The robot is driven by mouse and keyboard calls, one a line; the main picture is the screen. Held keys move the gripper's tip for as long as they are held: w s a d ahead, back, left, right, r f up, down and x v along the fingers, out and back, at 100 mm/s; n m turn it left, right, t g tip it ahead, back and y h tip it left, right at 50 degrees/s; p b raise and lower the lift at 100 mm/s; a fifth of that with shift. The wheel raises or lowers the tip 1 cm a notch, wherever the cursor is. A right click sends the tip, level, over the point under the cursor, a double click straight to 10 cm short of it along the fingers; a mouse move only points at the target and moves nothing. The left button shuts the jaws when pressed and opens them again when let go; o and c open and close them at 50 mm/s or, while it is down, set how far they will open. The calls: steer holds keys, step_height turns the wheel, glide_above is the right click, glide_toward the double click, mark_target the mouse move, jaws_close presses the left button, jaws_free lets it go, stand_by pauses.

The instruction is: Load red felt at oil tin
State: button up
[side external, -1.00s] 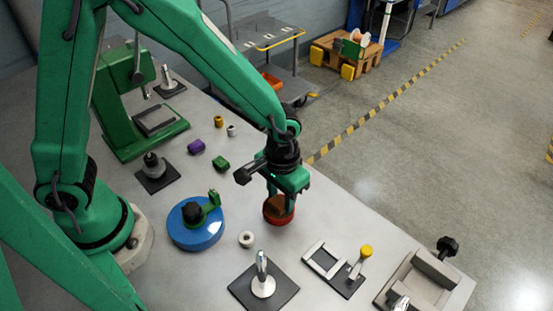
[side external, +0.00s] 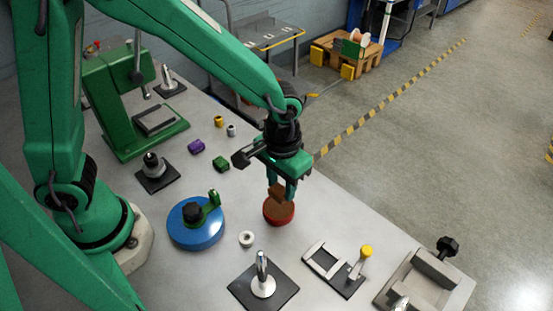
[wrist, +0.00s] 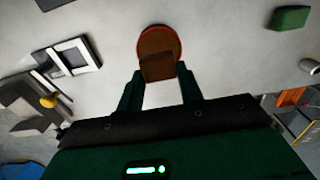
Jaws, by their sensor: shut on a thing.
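The oil tin (side external: 279,216) is a low, round red tin with a brown inside, standing on the bench in the middle of the side view. It is at the top middle of the wrist view (wrist: 172,33). My gripper (side external: 281,190) is just above the tin, pointing down. It is shut on the red felt (side external: 276,191), a small reddish-brown block. In the wrist view the felt (wrist: 158,68) sits between the two fingertips and overlaps the tin's near side. Whether its lower end touches the inside of the tin is unclear.
A blue round base with a black knob (side external: 195,236) and a white ring (side external: 246,239) are left of the tin. A chrome post on a black plate (side external: 263,283) stands in front. A frame fixture (side external: 325,262) is to the right. Green (side external: 221,164) and purple (side external: 196,146) pieces lie behind.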

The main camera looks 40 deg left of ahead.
steer(key=shift+r, duration=1.45)
steer(key=shift+w+a+r, duration=0.25)
steer(key=shift+w+a, duration=0.15)
steer(key=shift+a, duration=0.05)
steer(key=w+a+r, duration=0.3)
steer(key=a+r, duration=0.1)
steer(key=a, duration=0.4)
steer(key=w+a+r, duration=0.4)
steer(key=a+r, duration=0.1)
steer(key=a, duration=0.4)
steer(key=shift+a, duration=0.3)
